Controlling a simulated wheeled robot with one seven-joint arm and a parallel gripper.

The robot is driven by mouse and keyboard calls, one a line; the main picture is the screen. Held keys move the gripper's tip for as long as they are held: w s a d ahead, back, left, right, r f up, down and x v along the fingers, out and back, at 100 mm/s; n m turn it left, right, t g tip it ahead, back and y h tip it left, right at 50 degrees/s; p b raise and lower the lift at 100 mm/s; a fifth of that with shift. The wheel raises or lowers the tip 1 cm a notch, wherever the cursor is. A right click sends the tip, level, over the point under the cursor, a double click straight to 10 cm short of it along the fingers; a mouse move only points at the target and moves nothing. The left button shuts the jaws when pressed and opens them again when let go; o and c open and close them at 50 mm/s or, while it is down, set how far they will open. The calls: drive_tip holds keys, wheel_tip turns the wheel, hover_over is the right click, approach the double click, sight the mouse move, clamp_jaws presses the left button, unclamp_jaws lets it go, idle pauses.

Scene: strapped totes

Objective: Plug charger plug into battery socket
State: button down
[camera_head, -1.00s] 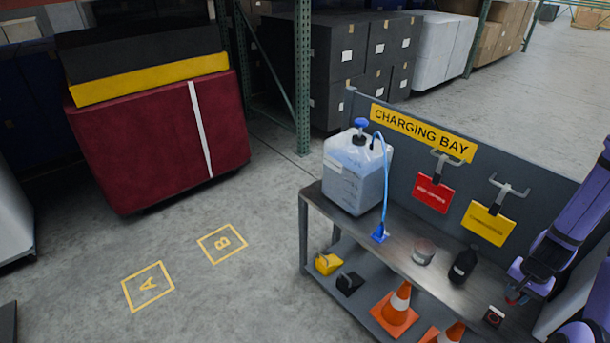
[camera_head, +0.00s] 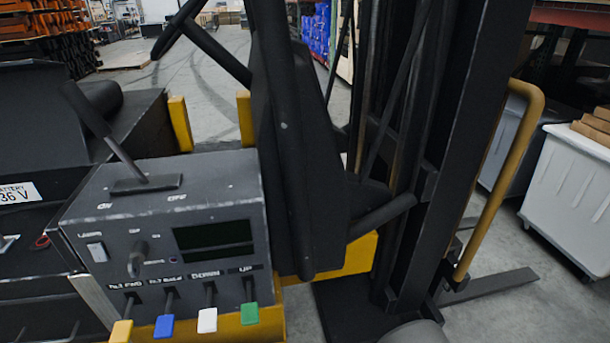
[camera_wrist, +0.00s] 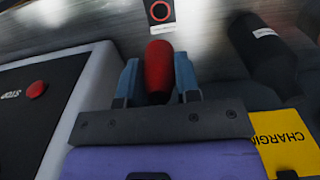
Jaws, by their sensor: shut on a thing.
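In the wrist view my gripper (camera_wrist: 158,85) has its two blue-grey fingers shut on a red, rounded thing (camera_wrist: 159,62), above a grey bench top. I cannot tell for certain that it is the charger plug; its lower end is hidden. The head view does not show my gripper. It shows a dark truck body at the left edge with a white battery label (camera_head: 18,193) reading 36 V. A small red ring or loop (camera_head: 42,241) sits below the label; whether it belongs to the battery socket is unclear.
In the wrist view a pale-edged black box with a red STOP button (camera_wrist: 38,87) stands left. A black bottle (camera_wrist: 262,50) and a yellow sign (camera_wrist: 288,138) are right. A small card with a red ring (camera_wrist: 160,12) lies ahead. The head view shows a lever console (camera_head: 170,225) and mast.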

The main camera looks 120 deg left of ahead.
drive_tip(key=w+a+r+n, duration=0.1)
drive_tip(key=w+a+r, duration=0.1)
drive_tip(key=r, duration=1.3)
drive_tip(key=w+a+r+n, duration=0.1)
drive_tip(key=w+r, duration=0.4)
drive_tip(key=r, duration=1)
drive_tip(key=shift+a+r+n, duration=0.2)
drive_tip(key=shift+a+n, duration=0.1)
drive_tip(key=shift+a, duration=0.05)
drive_tip(key=shift+a, duration=0.15)
